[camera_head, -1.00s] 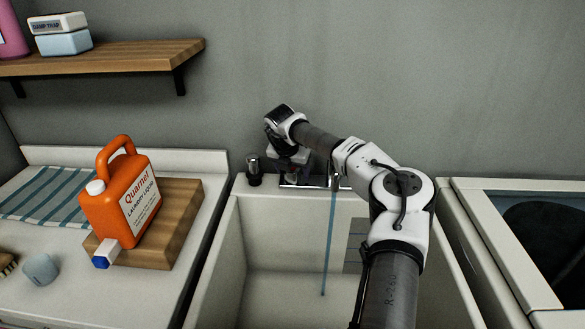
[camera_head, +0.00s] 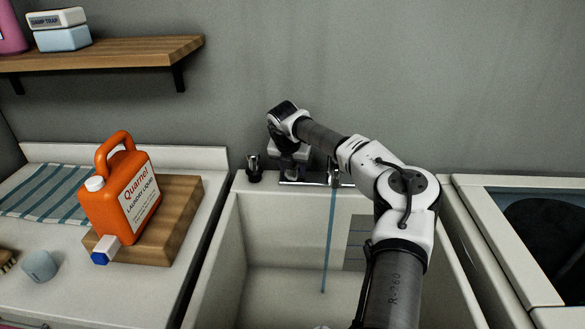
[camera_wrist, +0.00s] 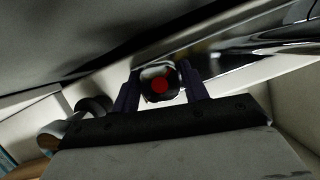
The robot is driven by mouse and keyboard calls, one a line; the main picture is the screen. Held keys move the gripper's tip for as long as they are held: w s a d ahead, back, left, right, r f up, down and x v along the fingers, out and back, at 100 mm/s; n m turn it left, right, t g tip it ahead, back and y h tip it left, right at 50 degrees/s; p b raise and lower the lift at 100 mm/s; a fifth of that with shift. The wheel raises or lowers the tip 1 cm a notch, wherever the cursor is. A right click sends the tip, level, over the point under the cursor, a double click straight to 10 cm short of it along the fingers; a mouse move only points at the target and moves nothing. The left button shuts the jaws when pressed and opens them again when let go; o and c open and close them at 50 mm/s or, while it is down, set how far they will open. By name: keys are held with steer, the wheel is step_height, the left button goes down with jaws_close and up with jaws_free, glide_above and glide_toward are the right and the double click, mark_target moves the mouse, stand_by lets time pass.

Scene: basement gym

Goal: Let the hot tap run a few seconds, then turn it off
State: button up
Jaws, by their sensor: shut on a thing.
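The hot tap handle (camera_wrist: 160,84), a chrome knob with a red dot, sits between the fingers of my gripper (camera_wrist: 160,92) in the wrist view. My gripper is shut on it. In the head view my gripper (camera_head: 290,172) is over the left end of the chrome tap base (camera_head: 315,183), and my wrist hides most of the handle. A thin blue stream of water (camera_head: 328,240) falls from the spout into the white sink (camera_head: 233,240).
An orange laundry jug (camera_head: 120,195) rests on a wooden board (camera_head: 185,215) on the left counter. A wooden shelf (camera_head: 120,58) juts from the wall at upper left. A white machine (camera_head: 480,230) is at right.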

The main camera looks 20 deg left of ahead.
steer(key=n+y, duration=0.1)
steer(key=n, duration=0.1)
steer(key=n+b, duration=0.1)
steer(key=n, duration=0.2)
steer(key=shift+g+y, duration=0.4)
steer(key=n+y+p, duration=0.1)
steer(key=n, duration=0.2)
steer(key=shift+r+g, duration=0.1)
steer(key=shift+g, duration=0.3)
steer(key=shift+n+g+y+p, duration=0.3)
steer(key=shift+n+y+p, duration=0.15)
steer(key=shift+n, duration=1.05)
steer(key=o, duration=1)
steer(key=b+v, duration=0.3)
steer(key=v, duration=1)
steer(key=shift+r, duration=0.4)
